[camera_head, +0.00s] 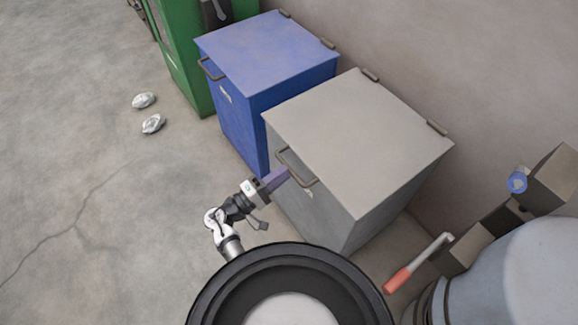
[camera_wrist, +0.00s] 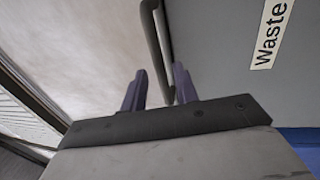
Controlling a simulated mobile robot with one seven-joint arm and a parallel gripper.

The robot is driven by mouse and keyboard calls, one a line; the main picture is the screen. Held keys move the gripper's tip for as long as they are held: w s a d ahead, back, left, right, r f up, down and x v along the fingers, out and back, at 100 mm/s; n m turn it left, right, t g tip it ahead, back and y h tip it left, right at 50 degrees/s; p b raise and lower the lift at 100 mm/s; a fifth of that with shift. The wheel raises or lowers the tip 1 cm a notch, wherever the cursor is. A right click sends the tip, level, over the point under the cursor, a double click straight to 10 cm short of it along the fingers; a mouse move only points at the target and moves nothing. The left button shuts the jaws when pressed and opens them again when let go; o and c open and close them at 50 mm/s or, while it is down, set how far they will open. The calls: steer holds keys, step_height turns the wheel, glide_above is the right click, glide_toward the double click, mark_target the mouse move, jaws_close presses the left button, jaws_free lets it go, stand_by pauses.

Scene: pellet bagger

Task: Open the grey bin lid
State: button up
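The grey bin (camera_head: 318,205) stands against the wall with its lid (camera_head: 358,128) lying flat and shut. A dark bar handle (camera_head: 299,168) juts from the lid's front edge. The handle also shows in the wrist view (camera_wrist: 154,38), beside a white "Waste" label (camera_wrist: 270,35) on the bin's front. My gripper (camera_head: 284,176) is at the left part of the handle. In the wrist view, its two purple fingers (camera_wrist: 158,90) are apart, and the near end of the handle reaches down between them, closer to the right finger. I cannot tell whether they touch it.
A blue bin (camera_head: 268,55) with its own handle stands just left of the grey bin, and a green machine (camera_head: 185,55) beyond it. Two crumpled silvery pieces (camera_head: 148,112) lie on the floor. A red-handled tool (camera_head: 410,268) is at the lower right.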

steer(key=shift+x, duration=1.7)
jaws_close()
